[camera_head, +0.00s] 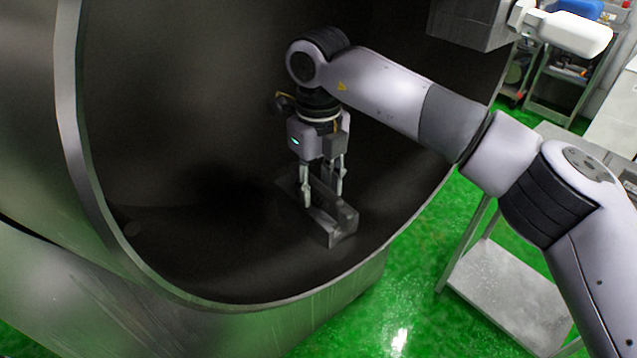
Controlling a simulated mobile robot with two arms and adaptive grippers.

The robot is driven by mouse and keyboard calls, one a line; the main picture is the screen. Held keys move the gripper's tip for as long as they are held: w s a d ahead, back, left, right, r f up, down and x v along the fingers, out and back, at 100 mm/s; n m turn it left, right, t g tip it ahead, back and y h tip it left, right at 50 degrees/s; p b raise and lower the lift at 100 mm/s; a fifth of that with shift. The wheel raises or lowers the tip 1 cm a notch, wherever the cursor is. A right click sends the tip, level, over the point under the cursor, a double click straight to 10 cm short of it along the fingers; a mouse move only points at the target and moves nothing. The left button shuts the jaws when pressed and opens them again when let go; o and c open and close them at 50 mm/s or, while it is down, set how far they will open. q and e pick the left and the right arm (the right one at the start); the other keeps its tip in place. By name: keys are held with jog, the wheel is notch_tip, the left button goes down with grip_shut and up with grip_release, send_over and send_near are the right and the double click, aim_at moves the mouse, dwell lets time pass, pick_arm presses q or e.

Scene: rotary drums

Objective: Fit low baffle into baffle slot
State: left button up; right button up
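My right gripper (322,197) points down inside the large dark drum (68,120). Its two fingers are apart, one on each side of a dark grey block-like bar, which looks like the low baffle (342,228). The bar lies low in the drum near the front rim, its near end toward the viewer and its far part running back to the left. I cannot tell whether the fingers press on it or whether it rests on the drum wall. The fingers partly hide it, and no baffle slot can be made out. My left gripper is not in view.
The drum's curved metal rim (225,300) runs around the front, close below the bar. My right arm crosses the opening from the right. A metal table with a lower shelf (508,290) stands right of the drum on the shiny green floor (420,265). A cart (560,88) stands farther back.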

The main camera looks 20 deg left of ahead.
aim_at(318, 183)
jog(key=shift+r, duration=0.2)
notch_tip(318, 183, up, 7)
jog(key=shift+r, duration=0.1)
dwell(0.6)
